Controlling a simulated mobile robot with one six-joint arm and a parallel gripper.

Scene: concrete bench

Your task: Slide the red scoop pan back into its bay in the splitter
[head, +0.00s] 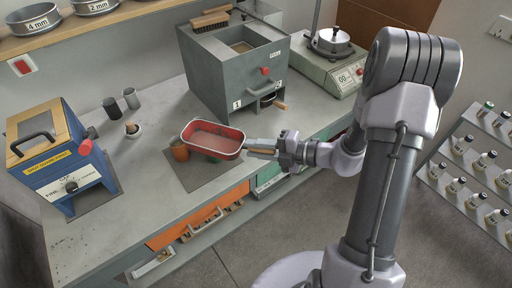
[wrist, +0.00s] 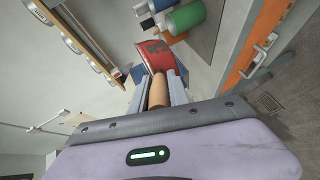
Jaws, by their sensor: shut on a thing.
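The splitter (head: 215,85) is the grey box on the bench behind the pan, with a red knob and labels 1 and 2. A wooden-handled pan (head: 272,100) sits low at its right side, by label 2. The pan is apart from the splitter.
A grey mat (head: 190,178) with an orange-brown cup (head: 179,152) lies below the pan. A blue and yellow machine (head: 62,150) stands left, near two grey cups (head: 120,103). A brush (head: 211,20) lies on the splitter. A scale-like device (head: 330,65) stands right of it.

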